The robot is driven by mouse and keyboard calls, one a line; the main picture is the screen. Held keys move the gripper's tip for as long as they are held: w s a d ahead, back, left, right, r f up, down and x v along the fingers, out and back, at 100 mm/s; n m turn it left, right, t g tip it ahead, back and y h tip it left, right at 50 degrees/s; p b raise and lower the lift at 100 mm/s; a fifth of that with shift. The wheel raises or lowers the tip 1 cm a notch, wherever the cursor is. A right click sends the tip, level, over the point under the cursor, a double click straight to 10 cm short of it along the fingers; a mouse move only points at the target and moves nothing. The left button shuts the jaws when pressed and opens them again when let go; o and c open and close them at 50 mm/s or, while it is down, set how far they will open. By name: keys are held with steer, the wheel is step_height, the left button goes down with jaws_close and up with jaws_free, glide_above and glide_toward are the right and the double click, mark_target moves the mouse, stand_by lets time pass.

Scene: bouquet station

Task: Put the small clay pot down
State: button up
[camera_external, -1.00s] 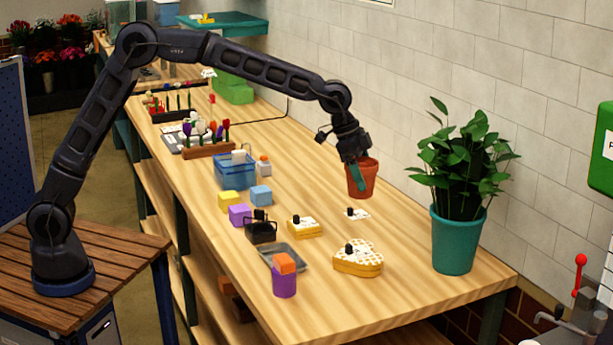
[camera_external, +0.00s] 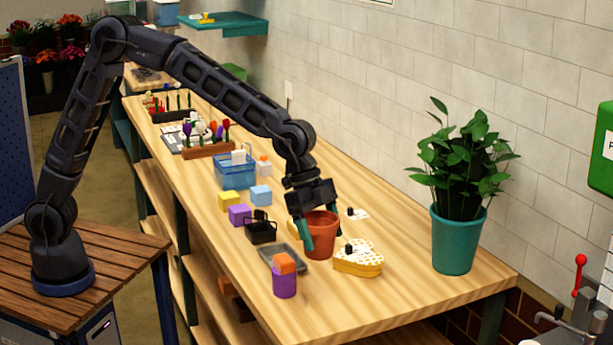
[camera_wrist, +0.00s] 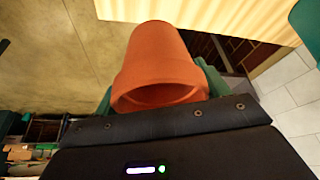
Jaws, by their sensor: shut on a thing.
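The small clay pot (camera_external: 320,238) is orange-brown terracotta. My gripper (camera_external: 306,232) is shut on it, with a green finger against its near side. In the external view the pot is in front of part of a yellow block and beside the heart-shaped waffle-patterned piece (camera_external: 358,262). I cannot tell for sure whether its base touches the wooden table (camera_external: 400,295). In the wrist view the pot (camera_wrist: 160,62) sits between the green fingers, its open rim toward the camera.
A grey tray (camera_external: 270,252) and a purple cylinder (camera_external: 284,284) with an orange block lie left of the pot. A black basket (camera_external: 261,230) and a blue basket (camera_external: 228,176) stand farther back. A teal-potted plant (camera_external: 453,245) stands right. The table's front right is clear.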

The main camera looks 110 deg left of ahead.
step_height(320, 180, down, 17)
steer(key=shift+r, duration=0.1)
stand_by(0.5)
steer(key=o, duration=1.1)
